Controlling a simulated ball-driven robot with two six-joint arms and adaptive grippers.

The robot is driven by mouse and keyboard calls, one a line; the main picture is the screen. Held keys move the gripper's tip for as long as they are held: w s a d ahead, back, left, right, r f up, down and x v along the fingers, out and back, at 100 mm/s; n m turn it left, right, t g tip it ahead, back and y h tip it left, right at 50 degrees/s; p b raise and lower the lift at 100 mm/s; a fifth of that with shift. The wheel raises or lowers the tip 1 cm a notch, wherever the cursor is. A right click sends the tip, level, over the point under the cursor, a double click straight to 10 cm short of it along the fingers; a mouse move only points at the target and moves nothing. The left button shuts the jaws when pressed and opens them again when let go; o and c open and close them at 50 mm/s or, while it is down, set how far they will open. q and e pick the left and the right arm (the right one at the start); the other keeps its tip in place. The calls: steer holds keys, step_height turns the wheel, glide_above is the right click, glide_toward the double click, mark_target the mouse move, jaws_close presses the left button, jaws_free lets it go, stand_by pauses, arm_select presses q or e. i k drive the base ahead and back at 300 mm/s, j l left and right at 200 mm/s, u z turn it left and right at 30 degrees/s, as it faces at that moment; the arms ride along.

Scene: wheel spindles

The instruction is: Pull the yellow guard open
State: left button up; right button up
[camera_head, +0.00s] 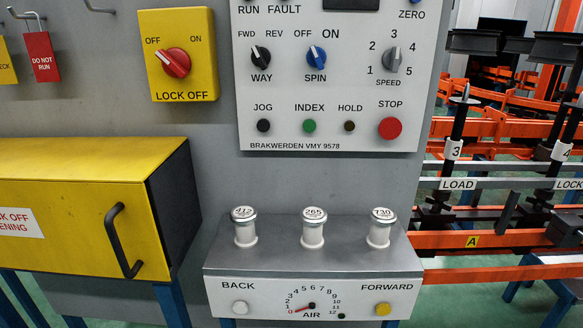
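The yellow guard (70,205) is a box-like cover at the left, cut off by the left picture edge. Its front looks shut against the dark side wall. A black upright bar handle (122,242) sits near the right end of its front. A white label with red letters (18,223) is partly out of view. Above the guard is a yellow LOCK OFF switch (184,85) with a red knob (173,63) slanted toward OFF. Neither of my grippers is in view, and nothing touches the handle.
A grey control panel (330,130) with knobs and buttons is at the top middle. Below it, a grey console (310,262) carries three white-silver cylinders and juts out right of the guard. Orange rails (480,240) stand at the right.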

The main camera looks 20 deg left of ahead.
mark_target(75, 205)
steer(key=k+l+u, duration=0.1)
steer(key=u, duration=1.85)
